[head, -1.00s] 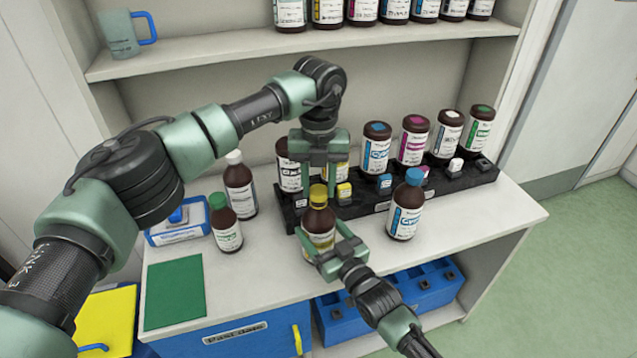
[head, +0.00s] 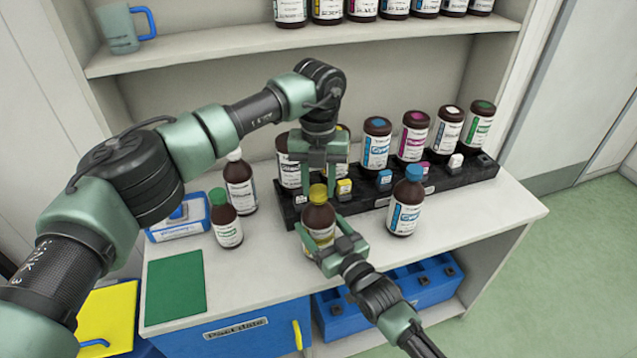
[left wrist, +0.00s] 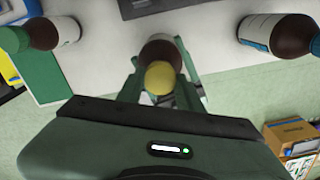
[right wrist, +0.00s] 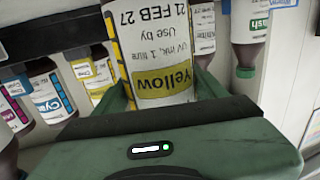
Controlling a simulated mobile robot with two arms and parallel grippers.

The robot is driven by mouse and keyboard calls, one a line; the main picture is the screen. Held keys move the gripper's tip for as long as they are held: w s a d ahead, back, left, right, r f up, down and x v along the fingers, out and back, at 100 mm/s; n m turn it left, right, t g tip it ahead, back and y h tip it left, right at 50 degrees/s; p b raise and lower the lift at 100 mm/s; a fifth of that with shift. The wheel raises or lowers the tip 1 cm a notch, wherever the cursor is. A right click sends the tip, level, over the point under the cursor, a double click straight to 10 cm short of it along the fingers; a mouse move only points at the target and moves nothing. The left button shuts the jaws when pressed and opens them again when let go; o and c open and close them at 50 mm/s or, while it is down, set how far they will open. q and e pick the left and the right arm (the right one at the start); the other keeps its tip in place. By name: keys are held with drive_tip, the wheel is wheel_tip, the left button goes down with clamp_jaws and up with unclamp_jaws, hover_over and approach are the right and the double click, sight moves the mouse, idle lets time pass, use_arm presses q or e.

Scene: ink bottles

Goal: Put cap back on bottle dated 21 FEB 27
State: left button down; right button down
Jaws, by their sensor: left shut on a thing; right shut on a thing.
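The brown bottle (head: 318,222) with a yellow-marked label stands upright near the front of the counter. In the right wrist view its label (right wrist: 165,40) reads "Yellow" and "Use by 21 FEB 27". My right gripper (head: 324,236) is shut around its body from the front. The yellow cap (head: 318,193) is at the bottle's top; it also shows in the left wrist view (left wrist: 160,78). My left gripper (head: 318,179) points down from above and is shut on the cap. Whether the cap is seated on the neck cannot be told.
A black rack (head: 365,205) with small coloured blocks runs behind, with several ink bottles at its back. A cyan-capped bottle (head: 405,205) stands to the right. Green-capped (head: 226,220) and white-capped (head: 240,185) bottles stand left. A green mat (head: 175,287) lies at the front left.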

use_arm(q)
drive_tip(key=m, duration=2.8)
drive_tip(key=shift+m, duration=0.4)
drive_tip(key=m, duration=0.4)
drive_tip(key=shift+m, duration=0.3)
drive_tip(key=m, duration=0.8)
